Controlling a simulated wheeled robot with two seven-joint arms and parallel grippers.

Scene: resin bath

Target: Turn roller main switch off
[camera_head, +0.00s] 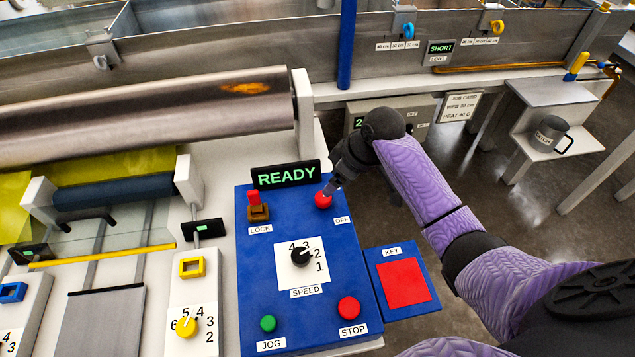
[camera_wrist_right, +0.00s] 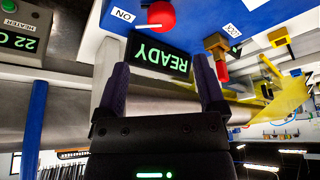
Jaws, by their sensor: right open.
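The roller main switch is a red round knob (camera_head: 323,200) at the top right of the blue control panel (camera_head: 255,330). An OFF label (camera_head: 342,220) sits just below it. In the right wrist view the knob (camera_wrist_right: 161,14) is at the top edge, with a white pointer line toward the ON label (camera_wrist_right: 123,15). My right gripper (camera_head: 329,189) is at the knob in the head view, partly covering its surroundings. In the wrist view the right gripper (camera_wrist_right: 163,68) is open, with no object between its fingers. Whether it touches the knob is unclear. My left gripper is out of view.
A lit READY display (camera_head: 286,175) stands beside the knob and close to the fingers. The red LOCK lever (camera_head: 254,203), black SPEED dial (camera_head: 300,256), green JOG button (camera_head: 268,323) and red STOP button (camera_head: 348,308) share the panel. A large metal roller (camera_head: 150,115) lies behind.

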